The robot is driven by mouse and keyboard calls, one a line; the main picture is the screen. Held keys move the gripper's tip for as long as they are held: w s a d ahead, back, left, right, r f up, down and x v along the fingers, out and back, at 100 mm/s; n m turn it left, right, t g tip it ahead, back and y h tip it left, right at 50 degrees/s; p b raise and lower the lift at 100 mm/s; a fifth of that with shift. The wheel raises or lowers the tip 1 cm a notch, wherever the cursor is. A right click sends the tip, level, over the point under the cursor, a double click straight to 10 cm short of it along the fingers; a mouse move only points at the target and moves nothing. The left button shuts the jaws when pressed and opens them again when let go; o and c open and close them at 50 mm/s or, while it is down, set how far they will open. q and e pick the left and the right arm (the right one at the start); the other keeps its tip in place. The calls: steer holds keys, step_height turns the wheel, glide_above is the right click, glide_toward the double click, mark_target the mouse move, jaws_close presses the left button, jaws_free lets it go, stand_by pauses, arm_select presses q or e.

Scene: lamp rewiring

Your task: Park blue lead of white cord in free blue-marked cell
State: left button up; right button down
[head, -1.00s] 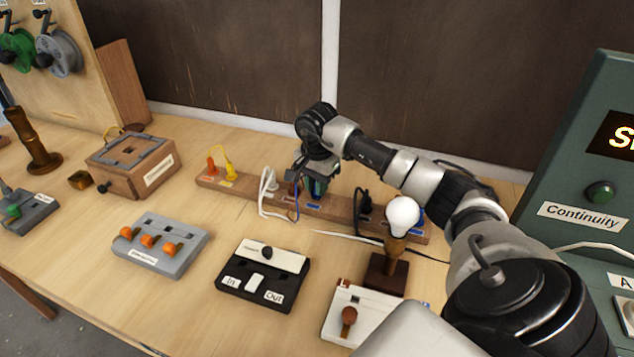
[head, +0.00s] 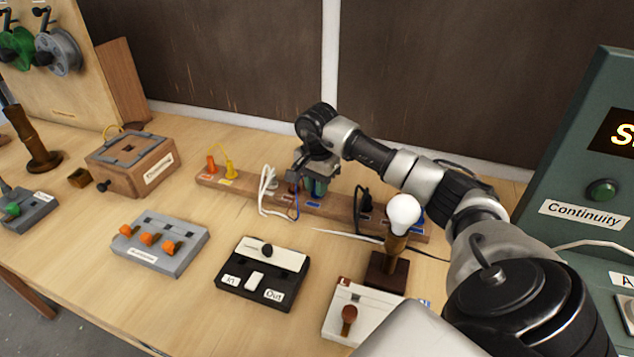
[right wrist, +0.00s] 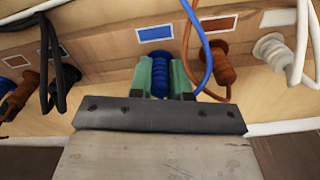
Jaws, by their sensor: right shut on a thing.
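My right gripper (head: 313,190) is at the wooden strip (head: 335,208) in the head view. In the right wrist view its green fingers (right wrist: 161,80) are shut on the ribbed blue lead (right wrist: 160,76), just below a blue mark (right wrist: 155,33) on the strip. I cannot tell how deep the lead sits in the cell. Its blue wire (right wrist: 207,45) loops to the right. The brown lead (right wrist: 217,70) stands right of it by a brown mark (right wrist: 218,24). A white lead (right wrist: 271,49) is farther right. The white cord (head: 265,190) hangs over the strip. My left gripper is out of view.
A black cord (right wrist: 55,60) with brown and blue leads is left of my fingers in the wrist view. Orange and yellow leads (head: 230,168) stand at the strip's left end. The lamp (head: 403,215) is close by my right arm. A black In/Out box (head: 262,290) stands in front.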

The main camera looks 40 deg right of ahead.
steer(key=shift+f, duration=0.25)
steer(key=c, duration=1)
jaws_free()
steer(key=shift+r, duration=0.1)
step_height(320, 180, up, 11)
steer(key=shift+f+b, duration=0.15)
steer(key=shift+b, duration=0.55)
